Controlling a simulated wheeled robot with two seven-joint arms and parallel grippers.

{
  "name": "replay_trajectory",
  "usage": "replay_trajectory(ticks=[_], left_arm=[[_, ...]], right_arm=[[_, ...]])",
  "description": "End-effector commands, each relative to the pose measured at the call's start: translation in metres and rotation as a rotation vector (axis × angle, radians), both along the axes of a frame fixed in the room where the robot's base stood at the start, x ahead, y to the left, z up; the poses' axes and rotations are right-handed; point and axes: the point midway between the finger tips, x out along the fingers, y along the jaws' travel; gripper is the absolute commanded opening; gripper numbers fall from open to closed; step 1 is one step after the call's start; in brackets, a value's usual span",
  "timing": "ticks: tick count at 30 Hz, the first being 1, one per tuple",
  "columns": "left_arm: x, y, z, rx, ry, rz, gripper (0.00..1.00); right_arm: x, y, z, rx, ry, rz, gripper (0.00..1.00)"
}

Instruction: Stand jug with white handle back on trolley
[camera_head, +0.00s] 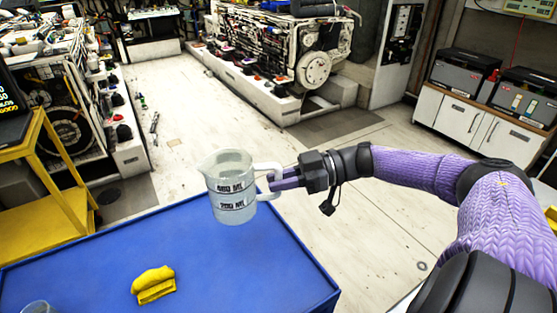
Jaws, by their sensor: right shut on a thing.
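The jug with white handle (231,196) is a clear, pale measuring jug with dark volume marks. It is upright and shows in front of the back corner of the blue trolley top (215,262). My right gripper (276,180) comes in from the right and is shut on the jug's white handle (264,168). I cannot tell whether the jug's base touches the trolley or hangs a little above it. My left gripper is not in view.
A yellow folded cloth or sponge (153,285) lies on the blue top. The rim of a clear vessel (38,307) shows at the bottom left. A yellow stand (50,200) is at the left. The blue top's middle and right are bare.

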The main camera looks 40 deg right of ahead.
Motion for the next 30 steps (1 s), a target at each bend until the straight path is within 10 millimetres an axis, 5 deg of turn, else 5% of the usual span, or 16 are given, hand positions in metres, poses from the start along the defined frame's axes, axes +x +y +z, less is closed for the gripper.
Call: replay_trajectory(ticks=[18,30], left_arm=[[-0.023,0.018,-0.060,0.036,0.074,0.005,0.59],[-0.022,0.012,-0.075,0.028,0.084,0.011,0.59]], right_arm=[[0.000,0.000,-0.092,0.000,0.001,-0.002,0.00],[0.000,0.000,-0.113,-0.001,-0.001,-0.001,0.00]])
